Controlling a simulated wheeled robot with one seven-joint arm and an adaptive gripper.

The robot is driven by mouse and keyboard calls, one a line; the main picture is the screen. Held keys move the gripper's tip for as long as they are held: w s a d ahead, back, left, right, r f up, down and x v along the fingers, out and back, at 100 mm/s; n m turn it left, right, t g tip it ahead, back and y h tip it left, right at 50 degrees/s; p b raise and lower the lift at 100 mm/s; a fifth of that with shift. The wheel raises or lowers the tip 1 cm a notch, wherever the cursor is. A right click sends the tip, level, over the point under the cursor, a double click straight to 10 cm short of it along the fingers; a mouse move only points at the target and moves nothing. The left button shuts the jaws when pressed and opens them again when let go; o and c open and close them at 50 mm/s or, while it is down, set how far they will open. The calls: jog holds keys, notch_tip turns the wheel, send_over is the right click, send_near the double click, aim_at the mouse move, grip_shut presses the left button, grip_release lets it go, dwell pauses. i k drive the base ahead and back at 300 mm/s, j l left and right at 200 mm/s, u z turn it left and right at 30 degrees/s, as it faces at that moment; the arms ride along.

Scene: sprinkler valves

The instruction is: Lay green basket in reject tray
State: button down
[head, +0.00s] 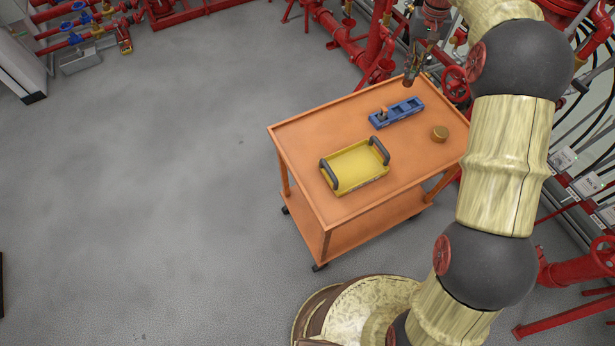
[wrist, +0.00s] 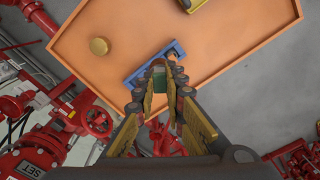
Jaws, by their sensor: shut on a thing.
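My gripper (head: 411,78) is in the air near the back edge of the cart, close to the blue holder. In the wrist view its fingers (wrist: 161,72) are shut on a small green piece, the green basket (wrist: 160,84), mostly hidden by the fingers. The basket cannot be made out in the head view. A yellow tray (head: 342,188) with two dark handles, the only tray in view, lies on the front left part of the cart top and looks empty. Only its corner (wrist: 193,4) shows at the top of the wrist view.
A blue compartmented holder (head: 398,112) with a small brownish piece in it lies toward the cart's back. A round brass piece (head: 439,133) sits to its right. The orange cart top (head: 312,130) is otherwise clear. Red pipes and valves (head: 345,40) stand behind the cart.

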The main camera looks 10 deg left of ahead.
aim_at(352, 169)
jog(key=i+l+u, duration=0.2)
jog(key=u, duration=0.25)
jog(key=i+l+u, duration=0.1)
jog(key=l+u, duration=0.3)
jog(key=i+l+u, duration=0.1)
jog(key=l+u, duration=0.35)
jog(key=j, duration=0.1)
